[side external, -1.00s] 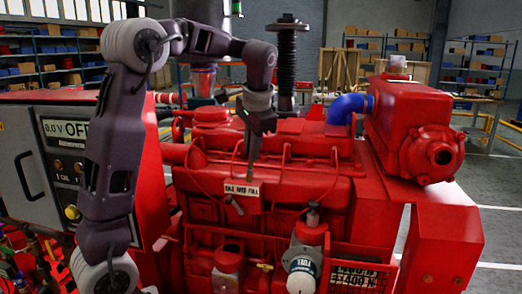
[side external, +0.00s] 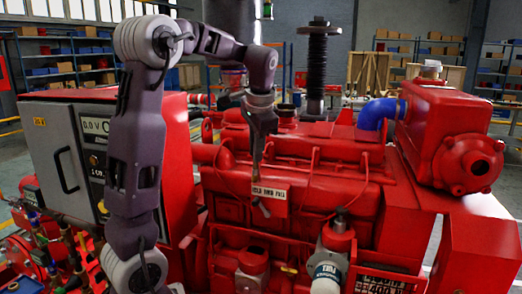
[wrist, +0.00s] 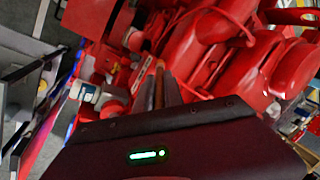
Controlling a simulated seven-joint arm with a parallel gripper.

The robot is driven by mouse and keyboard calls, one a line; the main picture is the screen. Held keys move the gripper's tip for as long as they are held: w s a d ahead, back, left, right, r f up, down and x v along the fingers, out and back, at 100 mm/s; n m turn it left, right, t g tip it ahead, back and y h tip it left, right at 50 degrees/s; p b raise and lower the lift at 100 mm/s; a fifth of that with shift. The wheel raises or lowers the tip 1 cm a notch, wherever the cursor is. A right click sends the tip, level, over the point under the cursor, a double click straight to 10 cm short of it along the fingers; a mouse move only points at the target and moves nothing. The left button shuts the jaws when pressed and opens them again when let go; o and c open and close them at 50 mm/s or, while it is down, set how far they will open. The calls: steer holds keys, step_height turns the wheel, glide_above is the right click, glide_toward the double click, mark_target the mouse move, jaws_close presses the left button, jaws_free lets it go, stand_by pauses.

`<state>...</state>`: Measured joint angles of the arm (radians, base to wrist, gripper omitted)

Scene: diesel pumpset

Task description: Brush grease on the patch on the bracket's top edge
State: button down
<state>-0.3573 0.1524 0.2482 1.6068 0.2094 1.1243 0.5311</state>
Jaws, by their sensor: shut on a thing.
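My gripper (side external: 258,148) points down above the red engine's near side. It is shut on a slim brush, whose brown handle (wrist: 158,80) shows between the fingers in the wrist view. A thin brown length of it (side external: 255,173) hangs below the fingers in the side view, close to a small lettered plate (side external: 270,190). A small brownish piece (side external: 264,208) shows just under the plate; I cannot tell if it is the brush's end. The bracket and the patch on its top edge cannot be made out. Whether the brush touches anything is unclear.
The red engine (side external: 330,185) fills the middle, with a blue elbow pipe (side external: 378,112) and a red tank (side external: 450,135) at right. A dark threaded column (side external: 318,65) stands behind. A grey control box (side external: 65,150) is at left. A white-and-dark filter (side external: 328,268) sits low in front.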

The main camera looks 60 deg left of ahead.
steer(key=w+d, duration=0.7)
stand_by(0.6)
steer(key=shift+r, duration=0.15)
steer(key=shift+r, duration=2.95)
steer(key=shift+r, duration=0.1)
step_height(320, 180, up, 3)
steer(key=shift+f, duration=0.1)
